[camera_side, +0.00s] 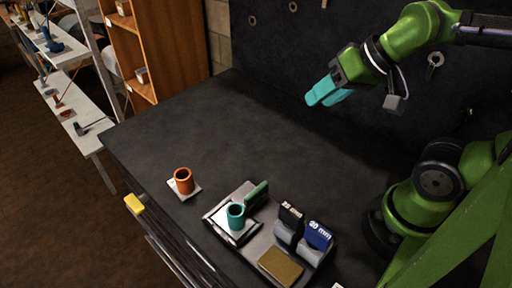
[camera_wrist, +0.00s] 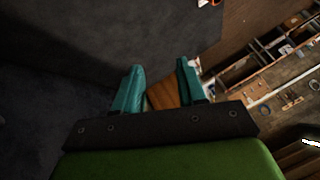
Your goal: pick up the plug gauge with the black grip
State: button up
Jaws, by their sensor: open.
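A black block-like piece with a white label (camera_side: 291,215), which looks like the plug gauge's black grip, stands upright in a grey holder in the tray. The rest of that gauge is hidden. A blue piece marked "30 mm" (camera_side: 318,235) stands beside it on the right. My gripper (camera_side: 322,93) has teal fingers and is high above the back of the bench, well away from the tray. In the wrist view my gripper (camera_wrist: 160,68) has its fingers apart with nothing between them. No gauge shows in the wrist view.
The grey tray (camera_side: 210,219) also holds a teal ring (camera_side: 236,215), a green-handled piece (camera_side: 257,192) and a tan block (camera_side: 280,266). An orange ring (camera_side: 184,180) sits on a white pad to the left. The dark bench top (camera_side: 240,120) behind is clear.

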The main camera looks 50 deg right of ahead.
jog(key=shift+o, duration=1.4)
jog(key=shift+a, duration=0.1)
jog(key=n+g+h, duration=0.2)
jog(key=n+g, duration=0.3)
jog(key=g, duration=0.5)
send_near(291, 209)
jog(key=w+r, duration=0.3)
jog(key=w, duration=0.2)
notch_tip(291, 209, up, 2)
jog(key=s+m+g, duration=0.1)
jog(key=g, duration=0.1)
jog(key=x, duration=1.6)
jog(key=shift+s+f, duration=0.1)
jog(key=shift+f, duration=0.25)
